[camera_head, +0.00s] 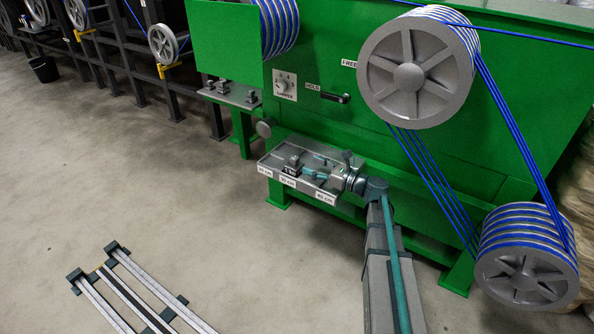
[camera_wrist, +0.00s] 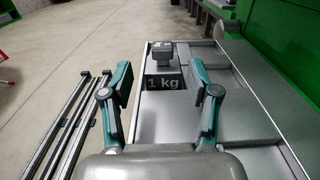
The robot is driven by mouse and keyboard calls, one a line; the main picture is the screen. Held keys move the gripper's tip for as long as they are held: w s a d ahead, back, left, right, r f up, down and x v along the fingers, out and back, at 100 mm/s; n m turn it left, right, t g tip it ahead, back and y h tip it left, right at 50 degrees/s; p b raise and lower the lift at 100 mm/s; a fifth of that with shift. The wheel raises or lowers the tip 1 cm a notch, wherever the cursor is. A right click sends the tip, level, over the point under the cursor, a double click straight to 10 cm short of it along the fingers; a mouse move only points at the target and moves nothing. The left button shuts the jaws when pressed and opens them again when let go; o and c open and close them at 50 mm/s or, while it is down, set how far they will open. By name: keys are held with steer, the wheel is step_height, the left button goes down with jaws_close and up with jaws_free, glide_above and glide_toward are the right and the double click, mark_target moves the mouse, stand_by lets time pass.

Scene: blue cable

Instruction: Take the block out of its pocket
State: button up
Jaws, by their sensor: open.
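The tray (camera_head: 325,197) is a grey metal shelf with raised edges on the front of the green machine. It also fills the middle of the wrist view (camera_wrist: 150,121). A small dark block with a raised top (camera_wrist: 188,49) stands at the tray's far end in the wrist view; in the head view the block (camera_head: 291,161) is left of my gripper. A dark rectangle marked "1 kg" (camera_wrist: 163,83) lies nearer; I cannot tell whether it is a pocket or a block face. My gripper (camera_head: 318,166) is open and empty, its teal fingers (camera_wrist: 168,80) spread either side of that rectangle.
Labels in cm mark the tray's front edge. A lever (camera_head: 336,98) and a dial (camera_head: 285,84) are on the machine above. Blue cable runs over the large wheel (camera_head: 407,76) and lower wheel (camera_head: 527,277) at right.

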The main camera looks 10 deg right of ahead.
mark_target(298, 159)
steer(key=shift+b+x, duration=1.1)
steer(key=shift+x, duration=3.05)
steer(key=shift+d+f, duration=0.15)
steer(key=shift+f, duration=0.05)
jaws_close()
steer(key=shift+r, duration=0.1)
